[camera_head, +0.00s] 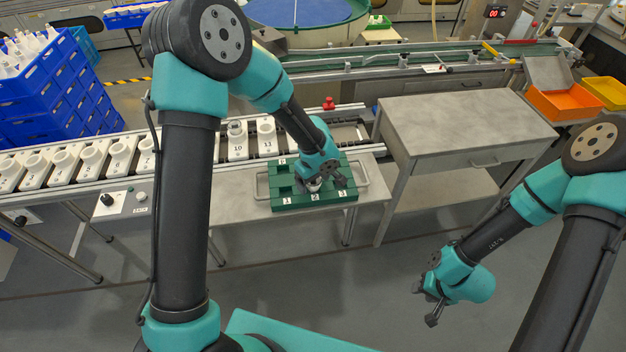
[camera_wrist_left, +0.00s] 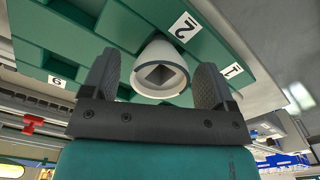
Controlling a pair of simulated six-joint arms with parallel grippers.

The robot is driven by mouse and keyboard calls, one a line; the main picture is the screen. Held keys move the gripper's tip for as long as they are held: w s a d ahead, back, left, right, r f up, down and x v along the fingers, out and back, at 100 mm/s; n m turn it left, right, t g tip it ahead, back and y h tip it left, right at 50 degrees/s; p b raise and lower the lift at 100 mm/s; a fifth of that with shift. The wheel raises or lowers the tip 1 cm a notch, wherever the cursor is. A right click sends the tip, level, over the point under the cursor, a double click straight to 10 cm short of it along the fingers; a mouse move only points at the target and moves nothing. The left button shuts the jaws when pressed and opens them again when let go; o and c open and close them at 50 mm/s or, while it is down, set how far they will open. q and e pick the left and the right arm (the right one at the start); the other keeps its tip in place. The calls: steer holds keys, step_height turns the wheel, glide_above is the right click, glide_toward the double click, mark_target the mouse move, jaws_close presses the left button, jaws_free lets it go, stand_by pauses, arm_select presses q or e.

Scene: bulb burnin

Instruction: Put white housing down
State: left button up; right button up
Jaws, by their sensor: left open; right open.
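The white housing (camera_wrist_left: 160,72) sits in the green tray (camera_wrist_left: 225,45) by the label 2, its opening facing the left wrist camera. My left gripper (camera_wrist_left: 157,80) is open, with one finger on each side of the housing and a visible gap to it. In the head view my left gripper (camera_head: 326,184) is low over the front middle of the green tray (camera_head: 290,207), and mostly hides the housing. My right gripper (camera_head: 430,302) is open and empty, over the floor at the lower right.
The tray rests on a grey metal table (camera_head: 232,207). A bare grey workbench (camera_head: 465,125) stands to its right. Blue crates (camera_head: 60,90) are stacked at the back left.

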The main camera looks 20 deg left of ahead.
arm_select(q)
step_height(320, 180, up, 12)
steer(key=shift+r, duration=0.15)
stand_by(0.7)
stand_by(0.5)
